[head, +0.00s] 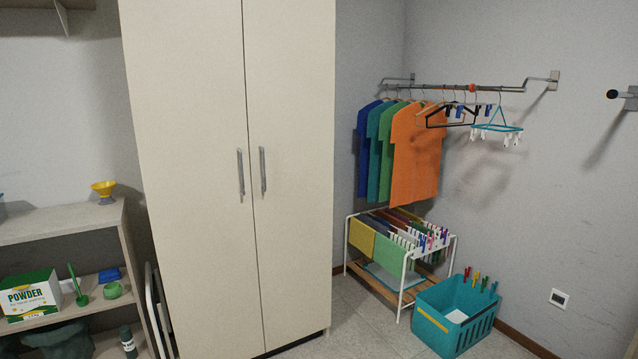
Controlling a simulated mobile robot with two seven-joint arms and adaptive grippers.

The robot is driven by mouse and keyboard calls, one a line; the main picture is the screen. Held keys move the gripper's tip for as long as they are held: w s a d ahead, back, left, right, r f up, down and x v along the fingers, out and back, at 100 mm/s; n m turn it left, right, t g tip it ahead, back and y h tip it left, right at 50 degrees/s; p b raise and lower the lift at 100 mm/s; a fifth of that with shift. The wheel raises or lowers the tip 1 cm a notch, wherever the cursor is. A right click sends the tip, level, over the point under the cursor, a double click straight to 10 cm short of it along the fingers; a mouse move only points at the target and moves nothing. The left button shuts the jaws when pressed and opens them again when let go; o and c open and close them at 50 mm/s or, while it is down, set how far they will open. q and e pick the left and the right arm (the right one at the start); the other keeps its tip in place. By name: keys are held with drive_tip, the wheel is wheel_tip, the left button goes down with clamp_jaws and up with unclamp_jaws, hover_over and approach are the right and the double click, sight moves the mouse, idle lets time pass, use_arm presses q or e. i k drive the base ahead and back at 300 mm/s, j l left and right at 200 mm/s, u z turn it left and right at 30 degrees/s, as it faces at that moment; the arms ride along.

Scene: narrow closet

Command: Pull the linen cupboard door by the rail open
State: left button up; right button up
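The linen cupboard is tall and cream-coloured, with two doors that both stand shut. Its left door (190,130) has a vertical grey bar handle (240,173) near the middle seam. Its right door (293,110), on the side towards the clothes rail (455,87), has a matching handle (263,170) just right of the seam. The clothes rail is wall-mounted and carries blue, green and orange shirts and several hangers. Neither of my grippers is in the head view.
A drying rack (402,285) and a teal basket (432,318) with pegs stand on the floor right of the cupboard. A shelf unit (70,222) with a powder box (30,296) is at the left. Some grey floor (350,325) shows clear before the rack.

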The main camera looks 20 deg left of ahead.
sight(289, 45)
drive_tip(key=i+u, duration=0.1)
drive_tip(key=i, duration=0.6)
drive_tip(key=i+l+u, duration=0.15)
drive_tip(key=i, duration=0.6)
